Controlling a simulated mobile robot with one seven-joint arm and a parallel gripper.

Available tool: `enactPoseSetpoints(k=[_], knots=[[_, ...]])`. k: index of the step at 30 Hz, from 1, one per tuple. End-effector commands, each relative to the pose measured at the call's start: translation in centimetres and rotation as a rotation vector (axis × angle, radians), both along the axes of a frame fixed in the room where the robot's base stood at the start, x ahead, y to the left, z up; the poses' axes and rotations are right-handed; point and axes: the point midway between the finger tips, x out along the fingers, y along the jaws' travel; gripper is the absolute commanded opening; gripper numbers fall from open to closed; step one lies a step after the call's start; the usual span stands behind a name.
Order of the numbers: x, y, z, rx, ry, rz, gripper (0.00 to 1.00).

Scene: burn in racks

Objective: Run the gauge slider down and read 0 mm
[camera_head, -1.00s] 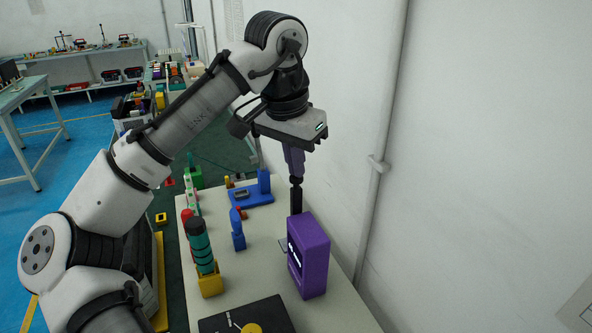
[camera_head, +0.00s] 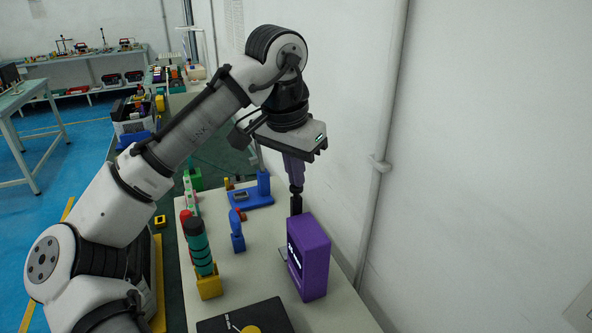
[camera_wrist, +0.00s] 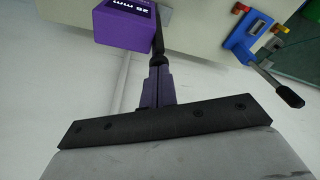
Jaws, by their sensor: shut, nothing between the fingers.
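The blue gauge (camera_head: 250,195) stands on the bench, left of and beyond my gripper, with a flat base, an upright block and a small grey display. It also shows at the upper right in the wrist view (camera_wrist: 242,36), with a rod ending in a black knob (camera_wrist: 290,95). The display's reading is too small to tell. My gripper (camera_head: 296,206) points down, shut and empty, just behind the purple block (camera_head: 313,262). Its dark fingertips show beside that block in the wrist view (camera_wrist: 158,42), apart from the gauge.
A blue-handled tool (camera_head: 237,232) and a yellow holder with a teal, black-banded handle (camera_head: 201,250) stand on the bench's left. A black plate with a yellow knob (camera_head: 250,328) lies in front. The wall rises close on the right. Bare bench (camera_head: 258,250) lies between.

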Motion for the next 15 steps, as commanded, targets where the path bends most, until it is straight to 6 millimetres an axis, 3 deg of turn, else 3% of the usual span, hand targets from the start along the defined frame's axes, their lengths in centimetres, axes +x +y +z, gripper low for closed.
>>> enactPoseSetpoints(k=[15], knots=[[-0.01, -0.03, -1.13, -0.001, 0.000, -0.001, 0.00]])
